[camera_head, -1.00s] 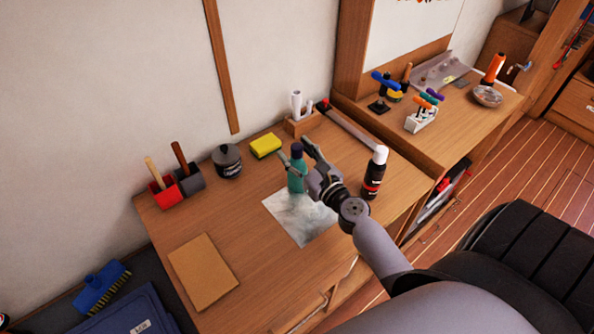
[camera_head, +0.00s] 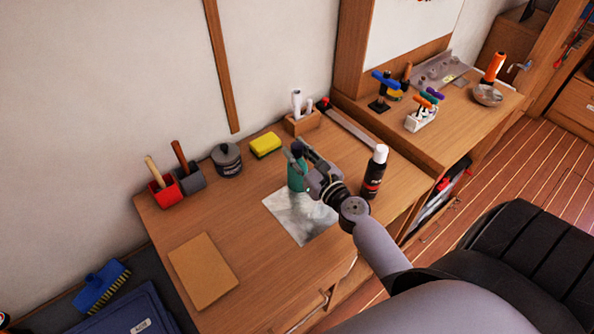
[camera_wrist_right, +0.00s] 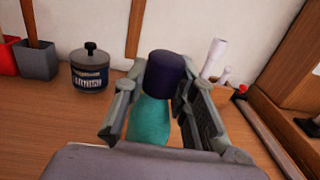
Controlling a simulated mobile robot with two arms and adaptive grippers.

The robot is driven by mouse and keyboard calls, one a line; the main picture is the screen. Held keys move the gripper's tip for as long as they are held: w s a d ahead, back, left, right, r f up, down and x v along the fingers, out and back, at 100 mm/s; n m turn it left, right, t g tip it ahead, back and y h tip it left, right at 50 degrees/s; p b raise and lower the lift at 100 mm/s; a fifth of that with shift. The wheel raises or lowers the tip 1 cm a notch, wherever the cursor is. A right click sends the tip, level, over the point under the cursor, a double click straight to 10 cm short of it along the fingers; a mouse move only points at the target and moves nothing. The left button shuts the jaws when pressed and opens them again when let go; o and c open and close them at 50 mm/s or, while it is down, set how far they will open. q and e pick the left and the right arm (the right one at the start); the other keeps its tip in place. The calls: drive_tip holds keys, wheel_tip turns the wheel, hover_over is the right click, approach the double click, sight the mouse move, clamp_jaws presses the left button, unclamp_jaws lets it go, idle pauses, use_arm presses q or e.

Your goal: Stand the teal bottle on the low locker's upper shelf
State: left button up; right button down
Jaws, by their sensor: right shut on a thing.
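The teal bottle (camera_head: 297,178) with a dark cap stands upright on the wooden desk, at the back edge of a grey-white sheet. My right gripper (camera_head: 297,150) is shut on the bottle near its top, with one finger on each side. In the right wrist view the bottle's teal body (camera_wrist_right: 148,122) and dark purple cap (camera_wrist_right: 165,72) show between the fingers; its lower part is hidden. My left gripper is not in view. I cannot make out the low locker's upper shelf for certain.
A black bottle with a white cap (camera_head: 375,172) stands right of my gripper. Behind are a dark jar (camera_head: 227,160), a yellow sponge (camera_head: 265,145) and a wooden holder with white rolls (camera_head: 302,122). A brown pad (camera_head: 203,271) lies at the front left.

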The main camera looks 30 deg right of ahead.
drive_tip(key=shift+r, duration=0.25)
idle(0.3)
wheel_tip(320, 180, up, 11)
drive_tip(key=p, duration=1)
drive_tip(key=shift+p, duration=0.3)
drive_tip(key=shift+r, duration=0.4)
wheel_tip(320, 180, up, 8)
drive_tip(key=s+a+f+b, duration=1.3)
drive_tip(key=s+f+b, duration=0.1)
drive_tip(key=s+f, duration=0.1)
drive_tip(key=shift+s+a+f+b, duration=0.2)
drive_tip(key=shift+s+f+b, duration=0.15)
drive_tip(key=shift+s+f, duration=0.05)
